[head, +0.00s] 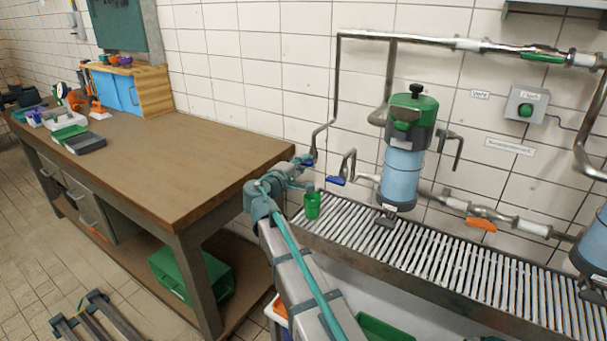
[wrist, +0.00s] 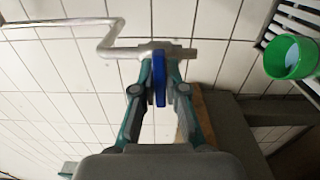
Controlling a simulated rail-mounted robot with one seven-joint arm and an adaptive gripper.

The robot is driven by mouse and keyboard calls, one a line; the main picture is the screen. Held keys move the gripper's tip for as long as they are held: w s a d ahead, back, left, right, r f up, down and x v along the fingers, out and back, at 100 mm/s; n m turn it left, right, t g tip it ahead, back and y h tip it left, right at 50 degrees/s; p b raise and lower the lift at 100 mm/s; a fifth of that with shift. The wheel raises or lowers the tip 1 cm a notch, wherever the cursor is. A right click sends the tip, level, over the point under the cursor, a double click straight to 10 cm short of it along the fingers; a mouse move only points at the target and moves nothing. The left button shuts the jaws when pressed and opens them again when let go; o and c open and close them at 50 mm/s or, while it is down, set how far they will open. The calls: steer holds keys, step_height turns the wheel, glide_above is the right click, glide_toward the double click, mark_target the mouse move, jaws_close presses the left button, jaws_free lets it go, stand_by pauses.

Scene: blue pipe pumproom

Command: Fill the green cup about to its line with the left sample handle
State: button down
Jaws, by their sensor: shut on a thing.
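My gripper (wrist: 159,100) is shut on the blue left sample handle (wrist: 159,72), which sits upright between the fingers in the wrist view. In the head view my gripper (head: 303,163) is at the left tap pipe by the wall, largely covering this handle. The green cup (head: 312,205) stands upright at the left end of the slatted drain grate, just below and right of my gripper. The cup (wrist: 288,57) also shows at the right of the wrist view, with a pale bluish inside. I cannot tell its line or its level.
A second blue handle (head: 335,180) is close to the right of my gripper. A blue-and-green filter vessel (head: 403,150) stands behind the grate (head: 430,250). An orange handle (head: 481,224) is further right. A wooden workbench (head: 170,150) lies to the left.

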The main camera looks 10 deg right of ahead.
steer(key=shift+m+b, duration=0.5)
steer(key=shift+m, duration=0.1)
steer(key=c, duration=1.2)
jaws_free()
steer(key=v, duration=1.2)
